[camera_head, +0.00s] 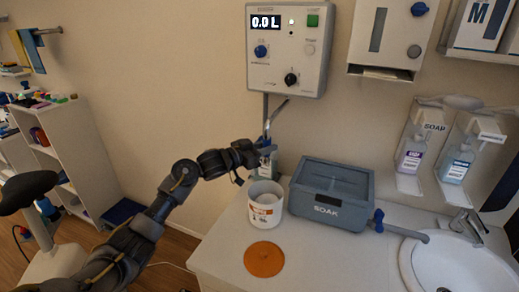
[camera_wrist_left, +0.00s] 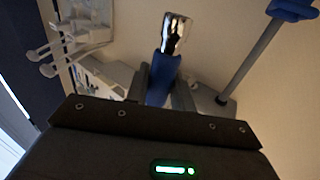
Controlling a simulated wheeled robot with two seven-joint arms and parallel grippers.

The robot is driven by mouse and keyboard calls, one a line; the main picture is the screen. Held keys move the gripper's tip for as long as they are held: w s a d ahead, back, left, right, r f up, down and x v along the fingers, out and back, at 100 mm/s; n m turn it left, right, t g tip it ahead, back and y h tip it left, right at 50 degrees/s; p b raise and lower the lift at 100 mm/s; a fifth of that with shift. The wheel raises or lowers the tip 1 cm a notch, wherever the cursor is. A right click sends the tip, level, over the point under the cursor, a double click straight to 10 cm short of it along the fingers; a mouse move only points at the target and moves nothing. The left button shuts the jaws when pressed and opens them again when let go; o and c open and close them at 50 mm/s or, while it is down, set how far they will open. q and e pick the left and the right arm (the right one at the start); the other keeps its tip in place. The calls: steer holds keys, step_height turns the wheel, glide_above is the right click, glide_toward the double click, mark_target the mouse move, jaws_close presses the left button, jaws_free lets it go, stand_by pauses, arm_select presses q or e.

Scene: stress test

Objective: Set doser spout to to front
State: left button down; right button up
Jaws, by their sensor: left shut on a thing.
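The doser (camera_head: 288,48) is a grey wall box reading 0.0 L. Its thin metal spout (camera_head: 277,112) slants down below the box toward my left gripper (camera_head: 264,146). In the left wrist view, the fingers of my left gripper (camera_wrist_left: 163,88) are shut on a blue part of the spout, and a shiny metal end (camera_wrist_left: 176,32) stands out beyond it. My right gripper is in neither view.
Below the gripper, a white tub (camera_head: 266,205) stands open on the counter, with an orange lid (camera_head: 264,259) in front. A grey SOAK box (camera_head: 331,194) stands to the right, near a sink (camera_head: 458,262).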

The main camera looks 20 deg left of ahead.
arm_select(q)
steer(key=shift+a+r, duration=0.1)
stand_by(0.3)
steer(key=c, duration=1.5)
jaws_free()
steer(key=shift+c, duration=0.2)
steer(key=o, duration=0.3)
steer(key=shift+w, duration=0.15)
steer(key=shift+s+a+f, duration=0.2)
steer(key=shift+s+a, duration=0.05)
steer(key=shift+s, duration=0.2)
steer(key=b+v, duration=0.3)
steer(key=v, duration=0.6)
steer(key=shift+s+a+b, duration=0.2)
steer(key=shift+s+b, duration=0.1)
steer(key=shift+r, duration=0.1)
